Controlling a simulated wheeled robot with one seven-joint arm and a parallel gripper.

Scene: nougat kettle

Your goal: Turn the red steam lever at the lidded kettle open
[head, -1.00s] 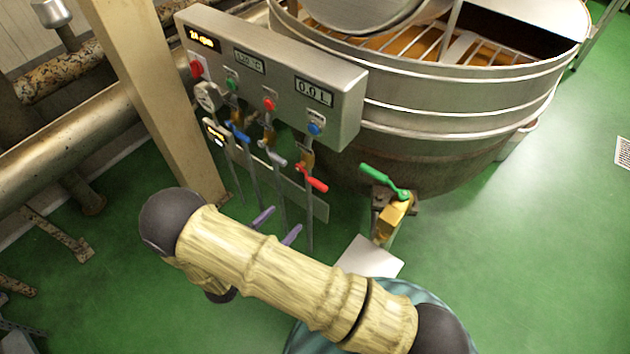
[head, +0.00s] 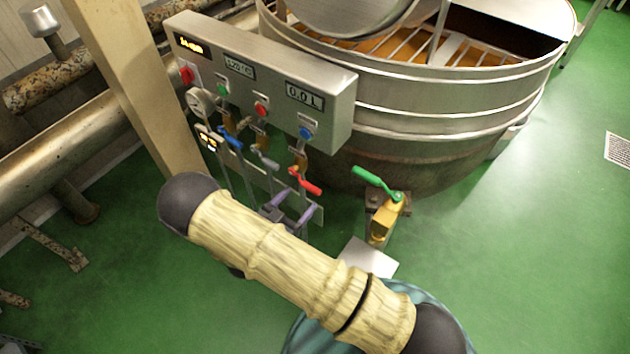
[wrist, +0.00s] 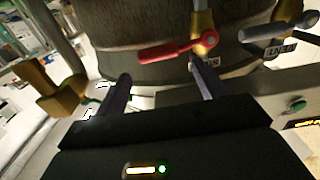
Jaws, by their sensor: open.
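The red steam lever (head: 306,183) sits on a brass valve on a thin vertical pipe below the control panel, beside the kettle (head: 430,125). Its handle points to the lower right in the head view. In the wrist view the red lever (wrist: 172,52) reaches left from its yellow valve body, just beyond the fingertips. My gripper (head: 291,206) is open and empty, close below the lever in the head view. In the wrist view my gripper (wrist: 160,73) has its two dark fingers apart, with the handle ahead of the gap. I cannot tell whether a finger touches it.
A grey lever (head: 265,158) and a blue lever (head: 231,138) stand left of the red one. A green lever on a yellow valve (head: 383,215) stands to the right. The control panel (head: 265,75) overhangs the levers. A beige post (head: 135,90) is at left. Green floor is clear at right.

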